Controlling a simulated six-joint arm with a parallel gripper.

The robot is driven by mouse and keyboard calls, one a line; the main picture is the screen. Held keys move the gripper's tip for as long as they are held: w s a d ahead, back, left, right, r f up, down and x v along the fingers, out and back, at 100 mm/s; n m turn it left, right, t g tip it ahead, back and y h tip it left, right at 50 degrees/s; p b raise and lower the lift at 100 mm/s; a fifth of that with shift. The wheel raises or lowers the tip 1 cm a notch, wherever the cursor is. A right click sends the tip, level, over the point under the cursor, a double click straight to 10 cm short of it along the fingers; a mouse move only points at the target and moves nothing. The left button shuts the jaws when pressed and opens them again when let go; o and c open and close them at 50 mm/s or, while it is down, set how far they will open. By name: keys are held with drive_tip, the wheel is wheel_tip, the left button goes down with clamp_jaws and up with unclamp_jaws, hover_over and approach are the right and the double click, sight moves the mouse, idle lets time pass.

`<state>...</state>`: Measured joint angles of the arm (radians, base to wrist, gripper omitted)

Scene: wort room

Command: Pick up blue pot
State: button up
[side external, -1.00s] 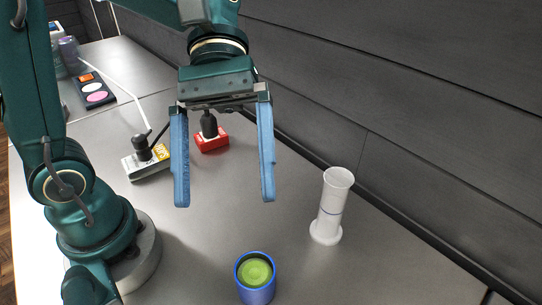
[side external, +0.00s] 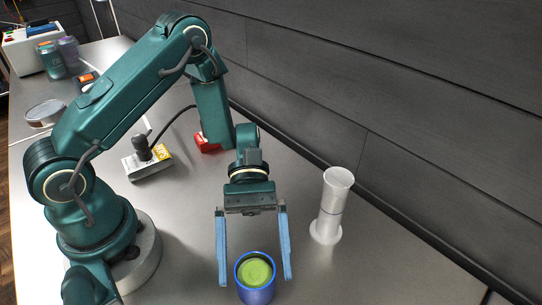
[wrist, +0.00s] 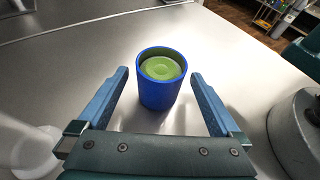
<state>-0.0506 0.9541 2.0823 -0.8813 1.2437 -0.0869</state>
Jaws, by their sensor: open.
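The blue pot (side external: 256,292) is a blue cylinder with green contents near its top. It stands upright on the grey table at the lower middle of the side view. It also shows in the wrist view (wrist: 159,93), ahead of and between the lines of my fingers. My gripper (side external: 254,281) is open and empty, with its blue fingers to the left and right of the pot in the side view. In the wrist view my gripper (wrist: 158,73) has a visible gap between each finger and the pot. The pot's lower edge is cut off in the side view.
A white cylinder (side external: 331,207) on a round foot stands right of my gripper. A joystick box (side external: 147,163) and a red block (side external: 206,143) lie behind. A dark panelled wall (side external: 400,130) runs along the table's right side. The table around the pot is clear.

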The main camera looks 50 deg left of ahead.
sight(257, 298)
drive_tip(key=shift+x, duration=2.6)
drive_tip(key=shift+a+f, duration=0.1)
drive_tip(key=c, duration=1.5)
drive_tip(key=shift+c, duration=0.2)
drive_tip(key=shift+w, duration=0.1)
